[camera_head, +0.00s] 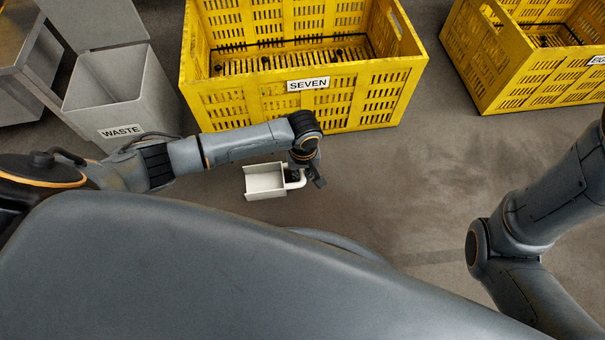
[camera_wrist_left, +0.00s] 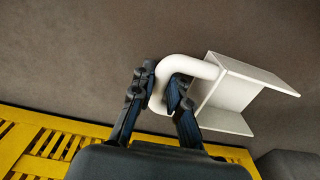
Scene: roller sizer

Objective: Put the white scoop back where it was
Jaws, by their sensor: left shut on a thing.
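The white scoop (camera_head: 265,181) is an open, square-sided pan with a looped handle. In the head view it is in front of the yellow crate marked SEVEN, with its pan to the left of my left gripper (camera_head: 307,174). My left gripper is shut on the scoop's handle. In the left wrist view the handle loop passes between the fingers (camera_wrist_left: 160,95) and the scoop's pan (camera_wrist_left: 238,92) extends to the right. The floor shows behind it, and the height above the floor is hard to tell. My right gripper is out of view; only its arm shows at the right.
The yellow crate marked SEVEN (camera_head: 275,101) stands on the floor beyond my left arm. Another yellow crate (camera_head: 525,85) is at the upper right. A grey WASTE bin (camera_head: 115,112) stands at the left, near a metal structure (camera_head: 35,75). The brown floor (camera_head: 410,180) between the crates and my right arm is clear.

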